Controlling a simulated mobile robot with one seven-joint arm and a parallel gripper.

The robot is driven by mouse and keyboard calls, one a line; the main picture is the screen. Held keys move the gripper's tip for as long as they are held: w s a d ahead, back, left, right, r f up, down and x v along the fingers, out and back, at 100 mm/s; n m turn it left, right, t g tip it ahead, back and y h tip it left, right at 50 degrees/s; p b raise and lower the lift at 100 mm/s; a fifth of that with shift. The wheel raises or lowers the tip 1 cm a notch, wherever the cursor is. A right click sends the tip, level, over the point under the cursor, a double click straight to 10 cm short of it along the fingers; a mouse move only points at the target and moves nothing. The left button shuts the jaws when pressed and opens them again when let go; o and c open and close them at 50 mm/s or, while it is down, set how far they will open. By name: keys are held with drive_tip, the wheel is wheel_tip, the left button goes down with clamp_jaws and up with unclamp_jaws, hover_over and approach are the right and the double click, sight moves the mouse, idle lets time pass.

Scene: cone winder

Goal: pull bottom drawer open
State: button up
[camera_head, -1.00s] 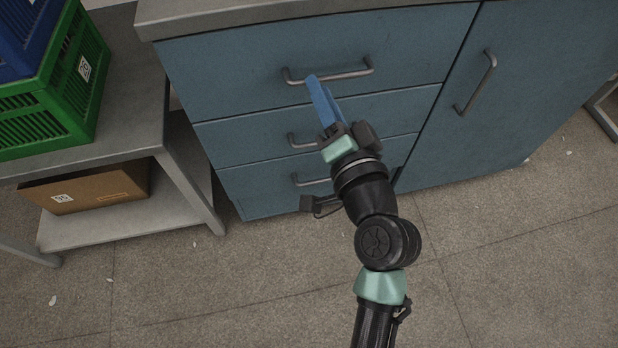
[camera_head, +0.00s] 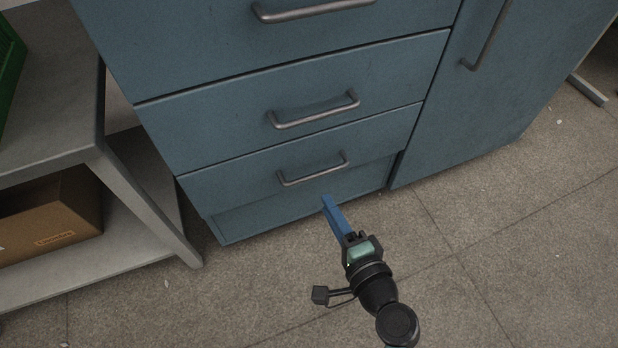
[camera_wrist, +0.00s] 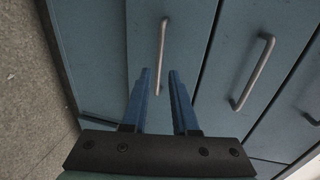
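The bottom drawer (camera_head: 240,186) is the lowest of three blue drawers and is closed. Its grey bar handle (camera_head: 313,170) runs roughly level across its front. My gripper (camera_head: 327,198) has blue fingers and is in front of the cabinet, showing just below that handle in the head view. In the wrist view my gripper (camera_wrist: 161,72) is open, its two fingers apart with nothing held. The bottom drawer's handle (camera_wrist: 163,45) shows ahead, lined up with the gap between the fingertips. I cannot tell the exact distance left to the handle.
The middle drawer handle (camera_head: 315,110) and top drawer handle (camera_head: 312,11) are above. A cupboard door (camera_head: 475,110) is at right. A grey shelf unit (camera_head: 120,185) with a cardboard box (camera_head: 50,220) stands at left. The floor (camera_head: 490,270) in front is clear.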

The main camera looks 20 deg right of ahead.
sight(311, 178)
drive_tip(key=b+x, duration=0.3)
drive_tip(key=x, duration=0.7)
drive_tip(key=shift+w, duration=0.15)
clamp_jaws()
idle(1.0)
